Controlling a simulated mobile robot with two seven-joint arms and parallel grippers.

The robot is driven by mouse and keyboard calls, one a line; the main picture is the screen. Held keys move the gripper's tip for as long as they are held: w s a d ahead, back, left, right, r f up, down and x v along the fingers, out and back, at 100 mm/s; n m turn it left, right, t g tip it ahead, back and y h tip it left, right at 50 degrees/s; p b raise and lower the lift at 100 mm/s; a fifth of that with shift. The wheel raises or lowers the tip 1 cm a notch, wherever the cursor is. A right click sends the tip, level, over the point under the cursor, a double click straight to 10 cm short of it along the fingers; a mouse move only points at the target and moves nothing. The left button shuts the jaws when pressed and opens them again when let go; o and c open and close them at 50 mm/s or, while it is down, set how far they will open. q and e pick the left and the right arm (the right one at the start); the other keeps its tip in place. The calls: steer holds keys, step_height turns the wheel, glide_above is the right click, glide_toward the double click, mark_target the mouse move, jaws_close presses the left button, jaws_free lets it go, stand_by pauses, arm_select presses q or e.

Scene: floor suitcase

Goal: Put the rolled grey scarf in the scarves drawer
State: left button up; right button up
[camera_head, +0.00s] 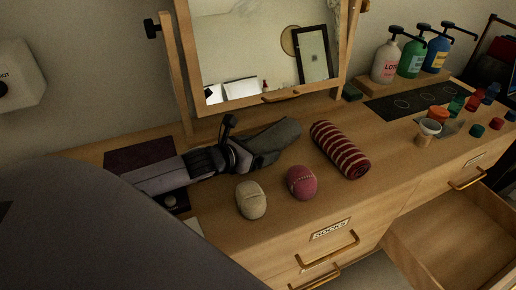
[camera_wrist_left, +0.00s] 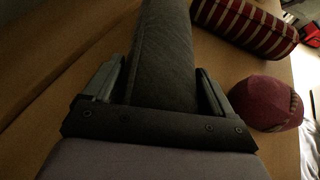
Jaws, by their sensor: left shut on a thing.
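The rolled grey scarf (camera_head: 279,134) is over the dresser top, in front of the mirror. My left gripper (camera_head: 260,156) is shut on its near end. In the left wrist view the scarf (camera_wrist_left: 160,50) runs straight out from between the two fingers (camera_wrist_left: 155,88). I cannot tell whether the scarf still touches the wood. An open drawer (camera_head: 458,232) at the lower right looks empty. Its label is not readable, so I cannot tell if it is the scarves drawer. My right gripper is not in view.
A red striped roll (camera_head: 340,150), a pink ball-shaped bundle (camera_head: 301,183) and a beige one (camera_head: 251,200) lie near the scarf. A drawer labelled SOCKS (camera_head: 330,230) is at the front. Pump bottles (camera_head: 412,58), small jars and a mirror (camera_head: 265,50) stand behind and right.

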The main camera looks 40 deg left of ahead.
arm_select(q)
steer(key=shift+f, duration=0.15)
steer(key=o, duration=0.9)
steer(key=shift+v, duration=6.05)
